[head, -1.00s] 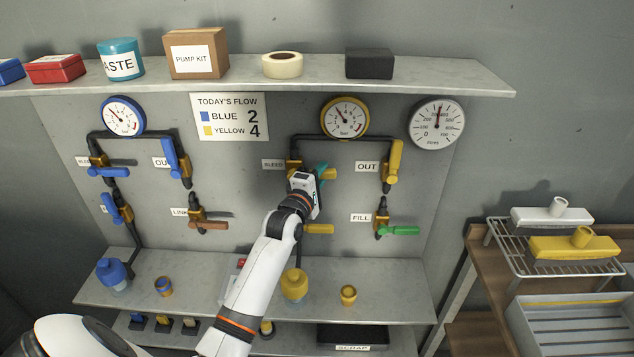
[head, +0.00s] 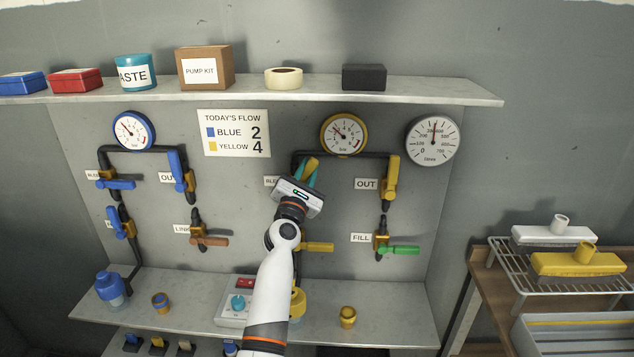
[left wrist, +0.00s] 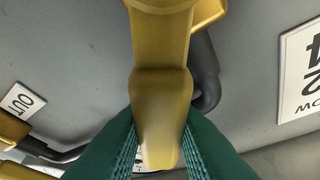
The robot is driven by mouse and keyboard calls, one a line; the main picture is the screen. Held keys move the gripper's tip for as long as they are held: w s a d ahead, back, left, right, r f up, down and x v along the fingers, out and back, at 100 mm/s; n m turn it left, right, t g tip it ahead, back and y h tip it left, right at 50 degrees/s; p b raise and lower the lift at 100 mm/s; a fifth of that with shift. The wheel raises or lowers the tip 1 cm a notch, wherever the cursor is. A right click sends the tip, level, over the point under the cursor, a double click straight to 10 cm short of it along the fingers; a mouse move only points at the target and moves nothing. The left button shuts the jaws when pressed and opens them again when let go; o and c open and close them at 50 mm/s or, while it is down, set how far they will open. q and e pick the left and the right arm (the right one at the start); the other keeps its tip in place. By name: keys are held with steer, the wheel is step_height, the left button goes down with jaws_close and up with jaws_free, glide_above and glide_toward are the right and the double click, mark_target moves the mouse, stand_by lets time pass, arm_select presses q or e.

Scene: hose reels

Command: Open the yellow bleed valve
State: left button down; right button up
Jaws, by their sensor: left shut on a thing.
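The yellow bleed valve's handle (head: 311,166) is on the right-hand pipe loop, beside the partly covered BLEED label (head: 271,181). It points nearly straight up, and my gripper hides part of the valve body. My left gripper (head: 309,174) has its teal fingers shut around the handle. In the left wrist view the yellow handle (left wrist: 161,105) sits between the green fingers of my left gripper (left wrist: 160,135). My right gripper is out of view.
The yellow OUT valve (head: 391,177) is to the right, with the green-handled FILL valve (head: 404,250) below it. Another yellow handle (head: 317,247) sticks out below my gripper. A yellow-rimmed gauge (head: 344,133) hangs above. A shelf (head: 390,318) runs below.

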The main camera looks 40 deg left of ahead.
arm_select(q)
steer(key=n, duration=0.1)
steer(key=n+y, duration=0.1)
steer(key=shift+s+a+r+n+y, duration=0.25)
steer(key=shift+s+a+n+y, duration=0.05)
steer(key=shift+a+n, duration=0.1)
steer(key=n, duration=0.1)
steer(key=a+n+y, duration=0.1)
steer(key=n+y, duration=0.1)
steer(key=n, duration=0.1)
steer(key=shift+s+a+r+g, duration=0.25)
steer(key=shift+s+g, duration=0.15)
steer(key=shift+s+a+n+y, duration=0.2)
steer(key=shift+n+y, duration=0.1)
steer(key=shift+n, duration=0.4)
steer(key=shift+a+n+g+y, duration=0.2)
steer(key=shift+n+g+y, duration=0.1)
steer(key=shift+n+g, duration=0.15)
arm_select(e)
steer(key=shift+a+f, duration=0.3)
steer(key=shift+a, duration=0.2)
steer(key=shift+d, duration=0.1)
arm_select(q)
steer(key=c, duration=1.2)
jaws_free()
steer(key=shift+c, duration=0.2)
steer(key=shift+b, duration=0.3)
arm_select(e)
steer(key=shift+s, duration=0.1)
